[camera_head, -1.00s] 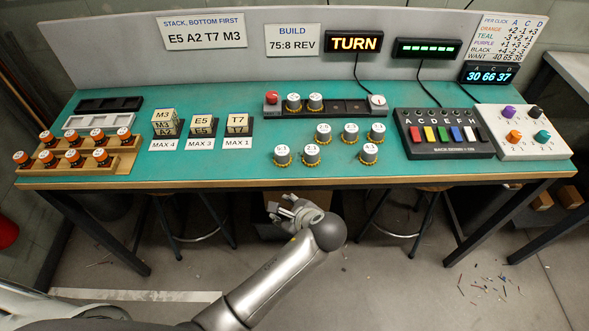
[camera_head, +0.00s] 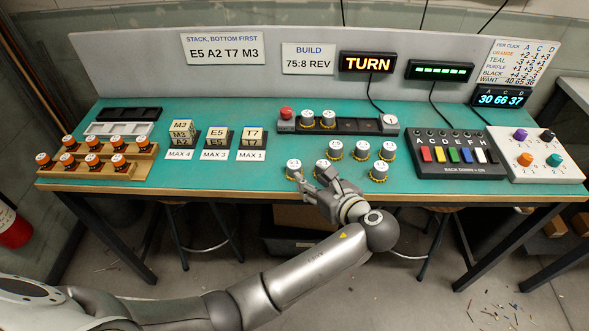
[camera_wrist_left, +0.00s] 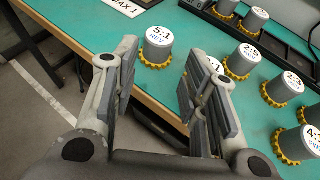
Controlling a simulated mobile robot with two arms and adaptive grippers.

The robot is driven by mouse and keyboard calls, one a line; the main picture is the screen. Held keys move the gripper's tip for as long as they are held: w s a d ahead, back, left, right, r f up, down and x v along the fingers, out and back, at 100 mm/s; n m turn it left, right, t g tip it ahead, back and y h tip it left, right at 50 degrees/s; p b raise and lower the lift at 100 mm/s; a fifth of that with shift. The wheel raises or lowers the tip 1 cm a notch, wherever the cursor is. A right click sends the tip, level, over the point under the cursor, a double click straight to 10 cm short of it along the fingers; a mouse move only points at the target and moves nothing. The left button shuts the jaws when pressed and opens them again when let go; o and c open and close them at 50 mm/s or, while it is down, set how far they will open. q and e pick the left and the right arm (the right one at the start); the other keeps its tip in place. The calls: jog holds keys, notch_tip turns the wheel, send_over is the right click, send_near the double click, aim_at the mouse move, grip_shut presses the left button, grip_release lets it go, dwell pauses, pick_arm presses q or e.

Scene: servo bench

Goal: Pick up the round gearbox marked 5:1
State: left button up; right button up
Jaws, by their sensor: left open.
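The round gearbox marked 5:1 (camera_head: 293,168) is a grey cylinder with a white top and a yellow toothed base. It stands upright near the bench's front edge, leftmost of the loose gearboxes. In the left wrist view the same gearbox (camera_wrist_left: 158,46) shows in line with the gap between the fingertips, and its label reads clearly. My left gripper (camera_head: 313,177) is open and empty, just to the right and front of it at the bench edge. In the left wrist view its two fingers (camera_wrist_left: 160,55) are spread wide. My right gripper is not in view.
Another gearbox (camera_head: 321,167) stands close to the left fingers on the right, with several more behind it. A black rail (camera_head: 355,125) lies at the back. A MAX 1 card (camera_head: 252,156) is to the left. The teal bench (camera_head: 275,150) is bare between card and gearboxes.

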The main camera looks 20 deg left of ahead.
aim_at(297, 168)
pick_arm(q)
jog(key=x, duration=0.7)
jog(key=shift+w+a+r+p, duration=0.1)
jog(key=shift+a+p, duration=0.1)
jog(key=shift+p, duration=0.2)
jog(key=c, duration=0.7)
jog(key=shift+r, duration=0.15)
